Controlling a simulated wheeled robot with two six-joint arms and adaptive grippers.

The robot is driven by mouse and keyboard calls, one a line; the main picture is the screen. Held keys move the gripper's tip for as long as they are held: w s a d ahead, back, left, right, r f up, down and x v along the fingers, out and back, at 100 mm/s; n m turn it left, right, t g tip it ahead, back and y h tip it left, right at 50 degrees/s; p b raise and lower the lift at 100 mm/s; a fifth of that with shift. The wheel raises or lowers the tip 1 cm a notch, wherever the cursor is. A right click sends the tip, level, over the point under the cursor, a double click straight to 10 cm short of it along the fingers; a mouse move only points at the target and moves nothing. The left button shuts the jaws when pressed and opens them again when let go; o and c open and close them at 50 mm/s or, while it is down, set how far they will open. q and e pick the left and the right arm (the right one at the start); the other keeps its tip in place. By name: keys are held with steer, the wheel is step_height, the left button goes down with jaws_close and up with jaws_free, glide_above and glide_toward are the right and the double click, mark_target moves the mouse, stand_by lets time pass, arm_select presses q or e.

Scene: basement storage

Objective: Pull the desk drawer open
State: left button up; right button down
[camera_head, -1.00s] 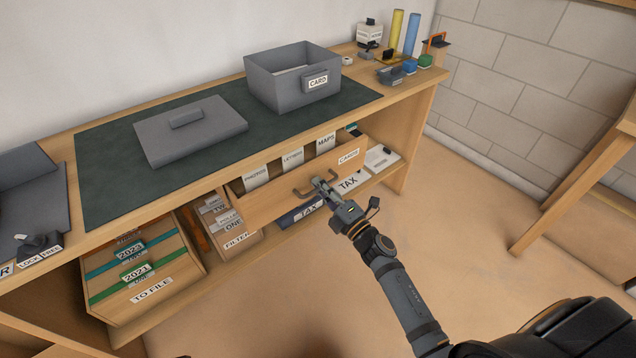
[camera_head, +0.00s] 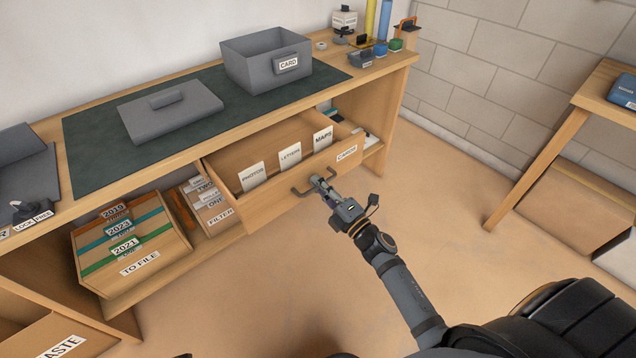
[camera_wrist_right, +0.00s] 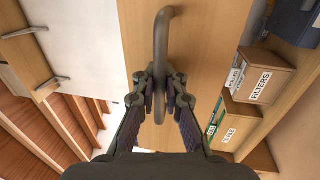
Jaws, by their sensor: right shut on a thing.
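The wooden desk drawer (camera_head: 281,200) sticks out from under the desktop, well open. Dividers labelled PHOTOS, LETTERS and MAPS stand inside it, and its front carries a CARDS label. Its dark bar handle (camera_head: 299,192) is on the front face. My right gripper (camera_head: 320,183) is shut on the handle; in the right wrist view both fingers (camera_wrist_right: 159,95) close around the handle bar (camera_wrist_right: 161,38), in front of the drawer front (camera_wrist_right: 205,60). My left gripper is not in view.
On the desktop (camera_head: 215,135) sit a grey box (camera_head: 245,75) labelled CARD and a grey lid (camera_head: 172,115). A TO FILE box (camera_head: 130,258) and a filter box (camera_head: 214,212) stand on the lower shelf. The floor (camera_head: 270,285) before the drawer is clear.

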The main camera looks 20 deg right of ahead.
steer(key=shift+s+f, duration=0.1)
steer(key=shift+f, duration=0.05)
steer(key=c, duration=1.7)
jaws_free()
steer(key=shift+c, duration=0.2)
steer(key=v, duration=1.2)
